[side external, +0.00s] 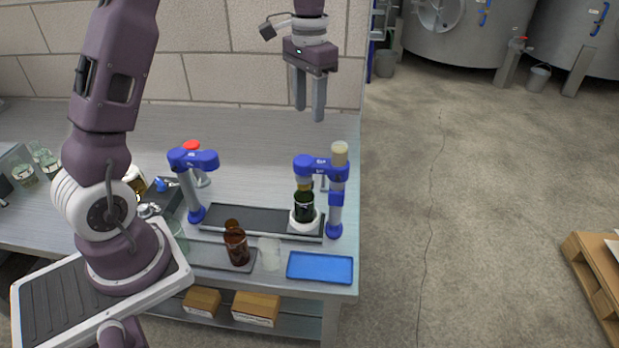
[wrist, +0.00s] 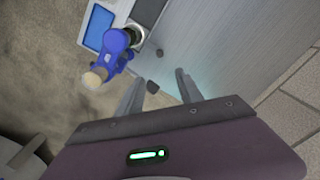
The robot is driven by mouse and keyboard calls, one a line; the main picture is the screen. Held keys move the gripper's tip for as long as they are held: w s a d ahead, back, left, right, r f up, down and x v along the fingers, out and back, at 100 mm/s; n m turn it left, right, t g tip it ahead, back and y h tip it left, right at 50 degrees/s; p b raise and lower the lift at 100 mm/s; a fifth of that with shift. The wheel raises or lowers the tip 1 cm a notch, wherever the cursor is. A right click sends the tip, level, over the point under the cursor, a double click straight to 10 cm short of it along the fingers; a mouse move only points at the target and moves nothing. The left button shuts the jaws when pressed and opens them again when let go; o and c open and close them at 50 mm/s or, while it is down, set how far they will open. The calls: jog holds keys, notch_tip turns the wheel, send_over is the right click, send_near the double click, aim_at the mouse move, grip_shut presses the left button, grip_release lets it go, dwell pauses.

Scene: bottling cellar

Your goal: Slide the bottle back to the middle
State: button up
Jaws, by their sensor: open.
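A dark green bottle (side external: 304,207) stands upright on a white round base (side external: 304,223) at the right end of a long dark track (side external: 250,219). The blue right post (side external: 336,210) stands close beside it, its head at the bottle's neck. In the wrist view the blue post's head (wrist: 116,45) covers part of the area around the bottle. My gripper (side external: 309,116) is open and empty, high above and behind the bottle, fingers pointing down. Its fingers also show in the wrist view (wrist: 158,80), apart from the bottle and post.
A blue left post (side external: 193,190) stands near the track's left end. In front are a brown bottle (side external: 236,247), a clear glass (side external: 269,253) and a blue tray (side external: 320,268). The bench (side external: 260,150) is clear behind the track; its right edge is close to the right post.

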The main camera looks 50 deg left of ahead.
notch_tip(320, 180, down, 20)
jog(key=shift+f, duration=0.1)
grip_shut()
dwell(1.3)
